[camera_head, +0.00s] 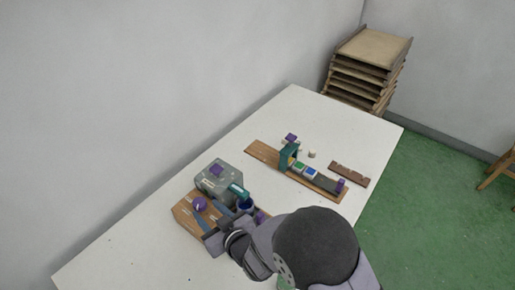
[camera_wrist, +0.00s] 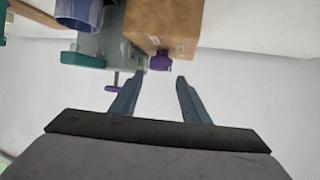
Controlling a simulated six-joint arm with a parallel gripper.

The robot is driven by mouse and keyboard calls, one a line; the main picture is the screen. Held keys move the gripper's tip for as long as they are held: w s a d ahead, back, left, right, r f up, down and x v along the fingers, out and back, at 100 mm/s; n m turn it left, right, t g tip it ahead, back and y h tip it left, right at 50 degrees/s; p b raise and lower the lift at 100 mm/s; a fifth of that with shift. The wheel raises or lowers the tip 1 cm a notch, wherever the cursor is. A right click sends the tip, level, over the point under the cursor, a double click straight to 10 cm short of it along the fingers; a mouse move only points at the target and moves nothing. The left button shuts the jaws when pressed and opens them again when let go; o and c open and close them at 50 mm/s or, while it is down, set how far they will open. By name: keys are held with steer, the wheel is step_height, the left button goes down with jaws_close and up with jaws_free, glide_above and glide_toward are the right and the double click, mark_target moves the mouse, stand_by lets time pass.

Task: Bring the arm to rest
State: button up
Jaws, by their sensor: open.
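My gripper (camera_head: 213,243) is low in the head view, beside the near edge of a wooden board (camera_head: 183,212), with my arm hiding part of that area. In the wrist view my gripper (camera_wrist: 160,78) has two blue-grey fingers spread apart, with nothing between them. A purple knob (camera_wrist: 160,62) and a wooden block face (camera_wrist: 165,25) show beyond the fingertips. I cannot tell whether any finger touches the board.
On the white table (camera_head: 120,245), a grey machine (camera_head: 218,178) and a blue cup (camera_head: 244,205) stand by the board. A long wooden board (camera_head: 262,153) carries a teal arch (camera_head: 288,156). A brown strip (camera_head: 349,173) lies beyond. Stacked wooden trays (camera_head: 372,48) stand behind. The table's left end is clear.

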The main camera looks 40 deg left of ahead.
steer(key=w+d+r+m+t+h+p, duration=0.2)
steer(key=w+d+r+m+h+p, duration=0.15)
steer(key=w+d, duration=0.85)
steer(key=w+d+r+m+h+p, duration=0.1)
steer(key=w+d+r+m+h, duration=0.15)
steer(key=d, duration=0.45)
steer(key=w+d+r+m+h+p, duration=0.1)
steer(key=w+d+h, duration=0.1)
steer(key=w+d, duration=0.35)
steer(key=s+d+r+m+g+h+p, duration=0.1)
steer(key=s+d+r+m+h+p, duration=0.1)
steer(key=d, duration=0.7)
steer(key=s+d+r+m+g+h+p, duration=0.1)
steer(key=s+d+r+m+h, duration=0.1)
steer(key=d, duration=0.7)
steer(key=s+d+r+m+g+h+p, duration=0.1)
steer(key=s+d+r+m+g+p, duration=0.1)
steer(key=s+d, duration=0.9)
step_height(320, 180, up, 2)
steer(key=shift+s+d+r+m+g+p, duration=0.15)
steer(key=shift+s+d+m+g+p, duration=0.25)
steer(key=shift+d+m+g, duration=0.5)
